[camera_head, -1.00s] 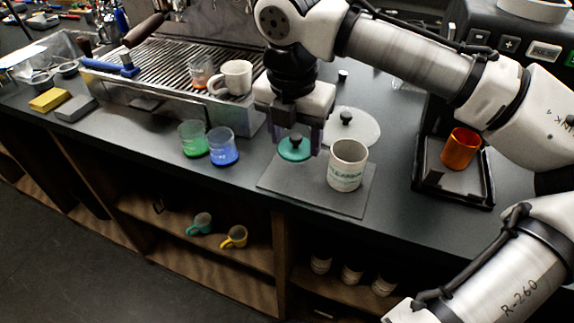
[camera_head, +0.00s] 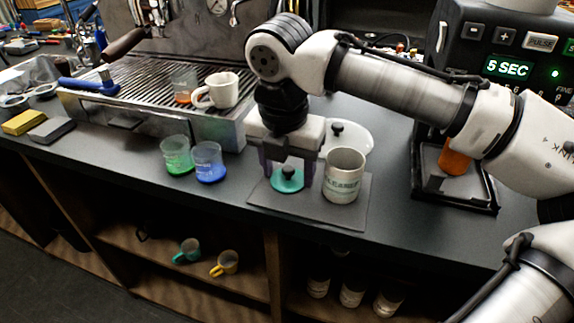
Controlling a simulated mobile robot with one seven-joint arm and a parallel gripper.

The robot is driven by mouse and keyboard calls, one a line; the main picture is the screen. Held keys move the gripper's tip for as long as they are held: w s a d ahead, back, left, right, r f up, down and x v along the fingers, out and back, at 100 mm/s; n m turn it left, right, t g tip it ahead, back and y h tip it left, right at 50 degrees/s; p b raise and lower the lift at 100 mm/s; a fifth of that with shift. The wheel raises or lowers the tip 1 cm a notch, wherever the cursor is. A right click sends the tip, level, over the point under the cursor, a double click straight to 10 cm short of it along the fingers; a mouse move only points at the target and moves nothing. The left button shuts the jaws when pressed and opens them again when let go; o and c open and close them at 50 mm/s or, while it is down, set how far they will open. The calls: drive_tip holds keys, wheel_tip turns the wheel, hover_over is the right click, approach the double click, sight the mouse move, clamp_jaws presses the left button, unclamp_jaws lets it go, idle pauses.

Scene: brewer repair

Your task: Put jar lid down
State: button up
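The jar lid (camera_head: 288,184) is a teal disc with a dark knob. It is low over the dark grey mat (camera_head: 262,203), at or very near its surface; I cannot tell whether it touches. My gripper (camera_head: 287,176) points down with one finger on each side of the lid and appears shut on it. The gripper partly hides the lid's top. A white lettered jar (camera_head: 343,178) stands open and upright on the mat, just right of the gripper.
A clear round lid (camera_head: 355,137) with a black knob lies behind the jar. Green (camera_head: 176,158) and blue (camera_head: 209,163) cups stand left of the mat. The espresso machine (camera_head: 215,130) is behind them. An orange cup (camera_head: 453,162) sits in the black stand at right.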

sight(284, 185)
drive_tip(key=o, duration=0.4)
drive_tip(key=shift+r, duration=0.15)
wheel_tip(284, 185, up, 12)
drive_tip(key=s+p, duration=0.1)
drive_tip(key=p, duration=1.2)
drive_tip(key=shift+s+a, duration=0.2)
drive_tip(key=shift+a, duration=0.1)
